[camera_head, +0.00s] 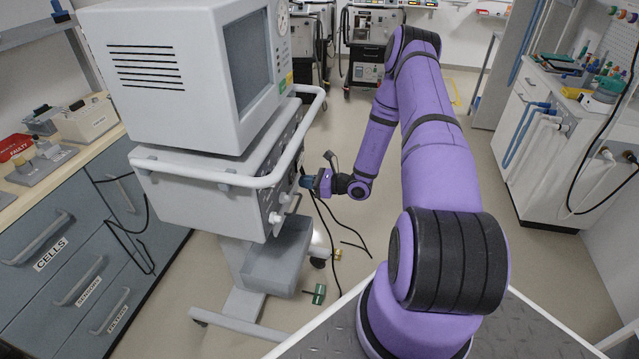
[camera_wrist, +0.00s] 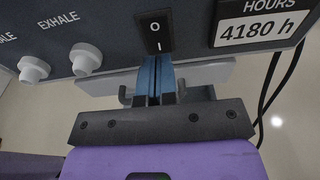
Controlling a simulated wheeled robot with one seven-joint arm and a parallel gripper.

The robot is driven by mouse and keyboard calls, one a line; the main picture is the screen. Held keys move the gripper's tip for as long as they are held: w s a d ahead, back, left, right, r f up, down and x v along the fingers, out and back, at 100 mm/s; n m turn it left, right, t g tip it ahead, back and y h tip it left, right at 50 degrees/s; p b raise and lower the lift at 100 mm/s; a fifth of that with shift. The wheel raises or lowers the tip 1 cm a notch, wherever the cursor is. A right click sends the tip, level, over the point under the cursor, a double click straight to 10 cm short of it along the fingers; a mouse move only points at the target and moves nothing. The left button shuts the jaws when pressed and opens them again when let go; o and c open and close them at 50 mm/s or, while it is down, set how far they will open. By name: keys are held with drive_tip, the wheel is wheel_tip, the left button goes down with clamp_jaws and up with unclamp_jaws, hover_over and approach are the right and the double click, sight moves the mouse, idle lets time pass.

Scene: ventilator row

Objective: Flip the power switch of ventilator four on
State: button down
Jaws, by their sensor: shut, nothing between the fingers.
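A black rocker switch (camera_wrist: 154,32) marked O above I shows on the dark panel (camera_wrist: 112,25) in the wrist view. My gripper (camera_wrist: 157,62) is shut and empty, its blue fingertips at the switch's lower edge, just below the I. I cannot tell whether they touch it, or which way the rocker is tipped. In the head view, my gripper (camera_head: 306,182) is at the front panel of a grey ventilator (camera_head: 195,195) with a boxy monitor (camera_head: 180,75) on top. The switch is not discernible there. No ventilator number is legible.
Two pale knobs (camera_wrist: 86,58), one labelled EXHALE, are left of the switch; an hours plate (camera_wrist: 262,28) reading 4180 h is right. A white rail (camera_head: 240,180) rings the ventilator. Dark cables (camera_head: 330,225) hang below my gripper. Drawers (camera_head: 70,260) stand left; more machines stand behind.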

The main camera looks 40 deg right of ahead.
drive_tip(key=shift+x, duration=1)
drive_tip(key=shift+w+a+f+t+y, duration=0.25)
drive_tip(key=shift+w+t+y, duration=0.15)
drive_tip(key=shift+t, duration=0.4)
drive_tip(key=shift+a+r+y, duration=0.1)
drive_tip(key=shift+a+y, duration=0.05)
drive_tip(key=shift+y, duration=0.15)
drive_tip(key=v, duration=1.4)
drive_tip(key=shift+s+f, duration=0.15)
drive_tip(key=shift+f, duration=0.15)
